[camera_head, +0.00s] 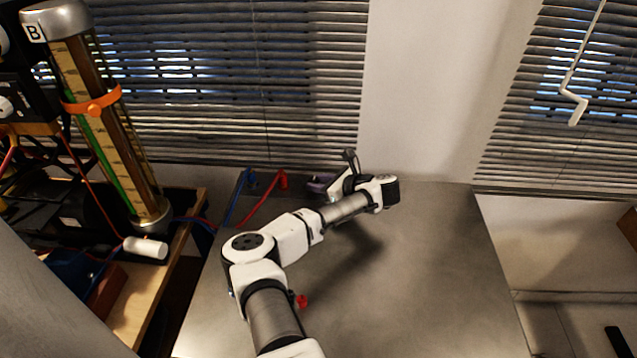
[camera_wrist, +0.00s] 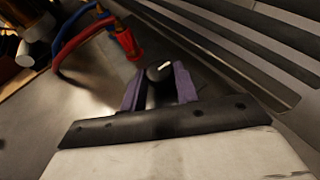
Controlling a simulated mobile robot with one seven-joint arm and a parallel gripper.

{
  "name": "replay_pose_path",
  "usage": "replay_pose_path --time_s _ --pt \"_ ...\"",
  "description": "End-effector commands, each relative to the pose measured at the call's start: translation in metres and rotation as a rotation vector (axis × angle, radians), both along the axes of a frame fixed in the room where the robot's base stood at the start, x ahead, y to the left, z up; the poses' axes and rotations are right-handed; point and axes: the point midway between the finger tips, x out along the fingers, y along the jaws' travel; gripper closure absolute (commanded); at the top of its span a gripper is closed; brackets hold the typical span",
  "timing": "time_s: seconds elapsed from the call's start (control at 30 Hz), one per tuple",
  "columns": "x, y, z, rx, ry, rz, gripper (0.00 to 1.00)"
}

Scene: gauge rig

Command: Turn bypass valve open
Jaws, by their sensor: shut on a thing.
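A black knob (camera_wrist: 159,73) with a short white mark on top shows in the wrist view, on a dark plate. It is the likely bypass valve, but no label is readable. My gripper (camera_wrist: 160,86) has purple fingers, one on each side of the knob, and is shut on it. In the head view my gripper (camera_head: 321,184) is at the far edge of the grey table, just right of a red hose fitting. The knob is hidden there, and the fingers are only partly visible.
A red hose fitting (camera_head: 283,180) and a blue one (camera_head: 251,178) stand close left of my gripper. A gauge column marked B (camera_head: 97,120) stands at left. Blinds (camera_head: 230,80) hang behind. The grey table (camera_head: 440,270) is clear at right.

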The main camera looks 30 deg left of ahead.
Motion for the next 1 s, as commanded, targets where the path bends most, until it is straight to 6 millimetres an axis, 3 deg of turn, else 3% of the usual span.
replay_pose_path --time_s 0.73,0.77,0.9,1.0 --pt "0.0016 0.0014 0.0013 0.003 -0.001 0.091 0.92" --pt "0.0016 0.0014 0.0013 0.003 -0.001 0.091 0.68" --pt "0.0017 0.0012 0.0011 0.003 -0.001 0.091 0.5" --pt "0.0017 0.001 0.0008 0.002 -0.002 0.09 0.48"
